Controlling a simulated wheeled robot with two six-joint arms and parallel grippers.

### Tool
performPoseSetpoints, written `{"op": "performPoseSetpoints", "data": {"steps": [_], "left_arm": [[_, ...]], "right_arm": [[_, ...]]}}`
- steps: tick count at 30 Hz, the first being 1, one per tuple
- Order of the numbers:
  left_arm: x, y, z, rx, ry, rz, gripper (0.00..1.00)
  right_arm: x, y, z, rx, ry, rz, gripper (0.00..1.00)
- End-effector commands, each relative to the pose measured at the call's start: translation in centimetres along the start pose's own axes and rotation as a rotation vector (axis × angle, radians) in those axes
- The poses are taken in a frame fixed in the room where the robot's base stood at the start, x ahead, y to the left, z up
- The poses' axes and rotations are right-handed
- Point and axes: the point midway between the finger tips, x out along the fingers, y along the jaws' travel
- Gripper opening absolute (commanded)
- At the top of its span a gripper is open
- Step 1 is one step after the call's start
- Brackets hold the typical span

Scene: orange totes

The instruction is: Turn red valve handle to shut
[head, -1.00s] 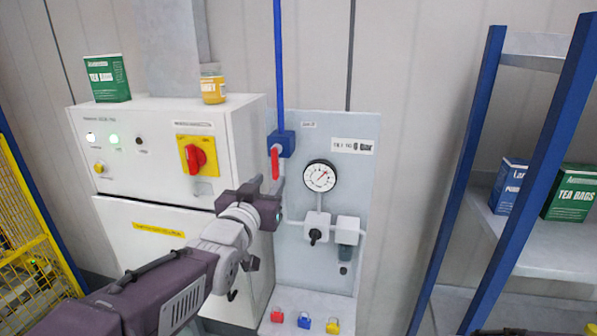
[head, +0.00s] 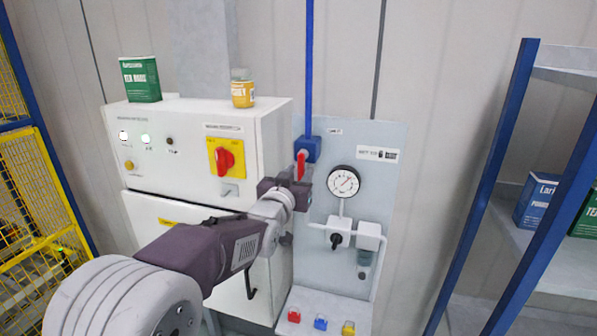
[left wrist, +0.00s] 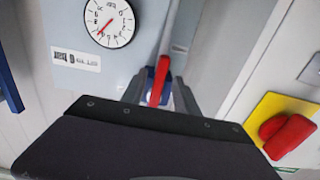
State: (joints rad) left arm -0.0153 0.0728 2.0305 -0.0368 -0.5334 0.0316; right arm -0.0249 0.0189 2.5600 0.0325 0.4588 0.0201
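The red valve handle (head: 301,164) hangs down from a blue valve body (head: 307,148) on a blue vertical pipe. My left gripper (head: 299,184) is close in front of the handle's lower end. In the left wrist view, the red handle (left wrist: 158,80) lies between the two dark fingers of my left gripper (left wrist: 159,92). The fingers look spread, with a gap at least on the left side; I cannot tell whether one touches the handle. The handle's lower end is partly hidden by the gripper. My right gripper is not in view.
A pressure gauge (head: 343,182) and a small black knob (head: 336,241) sit on the grey panel. A white cabinet (head: 185,128) with a red-and-yellow switch (head: 226,158) stands close left. Padlocks (head: 320,324) lie on the shelf below. A blue-post rack (head: 490,190) stands right.

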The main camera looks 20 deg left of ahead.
Motion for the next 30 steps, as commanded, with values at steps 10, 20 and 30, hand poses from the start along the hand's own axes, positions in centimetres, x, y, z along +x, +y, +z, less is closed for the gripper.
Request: {"op": "performPoseSetpoints", "data": {"steps": [10, 20, 30], "left_arm": [[-0.04, 0.01, 0.03, 0.000, 0.000, 0.000, 0.00], [-0.06, 0.00, 0.04, 0.000, -0.001, 0.000, 0.00], [-0.06, 0.00, 0.06, 0.000, -0.002, 0.000, 0.00]], "right_arm": [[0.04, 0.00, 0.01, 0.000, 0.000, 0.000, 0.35], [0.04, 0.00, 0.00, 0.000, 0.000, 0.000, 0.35], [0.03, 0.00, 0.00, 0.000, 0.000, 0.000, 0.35]]}}
